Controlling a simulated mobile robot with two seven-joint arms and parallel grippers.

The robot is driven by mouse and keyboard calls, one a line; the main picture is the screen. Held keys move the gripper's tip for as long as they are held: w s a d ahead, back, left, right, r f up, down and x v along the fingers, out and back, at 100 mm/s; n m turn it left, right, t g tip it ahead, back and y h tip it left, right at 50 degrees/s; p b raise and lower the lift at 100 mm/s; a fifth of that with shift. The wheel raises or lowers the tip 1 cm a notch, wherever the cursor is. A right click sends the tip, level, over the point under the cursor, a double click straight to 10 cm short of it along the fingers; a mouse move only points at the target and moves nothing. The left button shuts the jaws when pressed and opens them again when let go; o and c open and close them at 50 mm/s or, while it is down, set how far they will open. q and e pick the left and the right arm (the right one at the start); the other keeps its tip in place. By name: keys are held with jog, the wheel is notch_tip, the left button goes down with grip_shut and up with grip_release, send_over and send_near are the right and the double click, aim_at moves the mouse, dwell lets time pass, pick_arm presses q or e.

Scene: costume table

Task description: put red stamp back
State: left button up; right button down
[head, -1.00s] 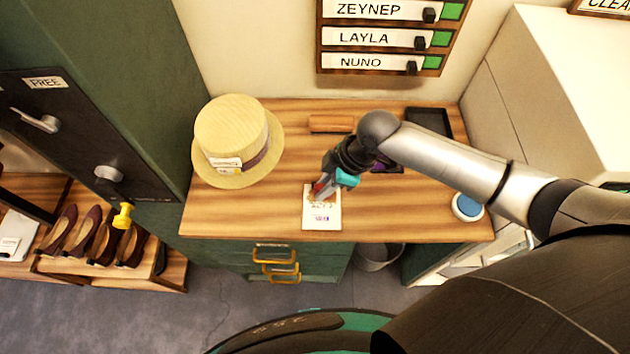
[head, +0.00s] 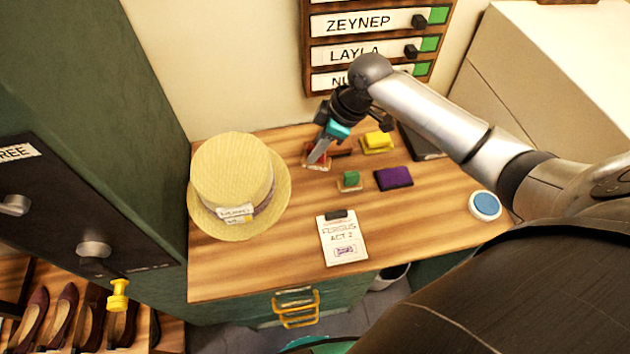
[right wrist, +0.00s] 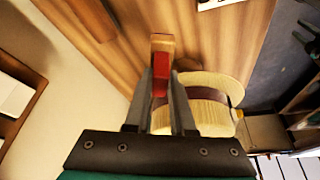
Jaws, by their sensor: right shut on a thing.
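The red stamp (right wrist: 160,78) has a red body and a pale wooden end. My right gripper (head: 316,158) is shut on it; the right wrist view shows it between the two fingers. In the head view, the gripper is at the back of the table, right of the straw hat, and mostly hides the stamp. A brown wooden piece (head: 341,153) shows just right of the fingers. I cannot tell whether the stamp touches it or the table. A green stamp (head: 350,179) stands in front, with a yellow block (head: 378,142) to the right. My left gripper is not in view.
The straw hat (head: 232,172) stands left on the table. A purple pad (head: 394,178), a dark tray (head: 420,143) and a blue round thing (head: 486,205) lie to the right. A clipboard (head: 343,240) lies near the front edge. The name board (head: 368,50) hangs behind.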

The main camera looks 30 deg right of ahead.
notch_tip(320, 180, down, 8)
jog(key=shift+b, duration=0.4)
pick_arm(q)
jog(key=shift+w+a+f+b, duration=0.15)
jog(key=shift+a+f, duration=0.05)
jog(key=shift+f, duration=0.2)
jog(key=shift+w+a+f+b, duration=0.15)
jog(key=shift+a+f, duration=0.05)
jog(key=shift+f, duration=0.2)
pick_arm(e)
jog(key=shift+f, duration=1.9)
jog(key=shift+f, duration=0.1)
jog(key=c, duration=1.2)
grip_release()
jog(key=shift+f, duration=0.1)
jog(key=shift+c, duration=0.2)
jog(key=o, duration=0.5)
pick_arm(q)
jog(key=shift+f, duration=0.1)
pick_arm(e)
jog(key=shift+d+r, duration=0.1)
jog(key=shift+r, duration=0.45)
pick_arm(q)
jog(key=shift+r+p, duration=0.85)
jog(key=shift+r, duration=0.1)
pick_arm(e)
jog(key=v, duration=1.1)
jog(key=shift+r, duration=0.15)
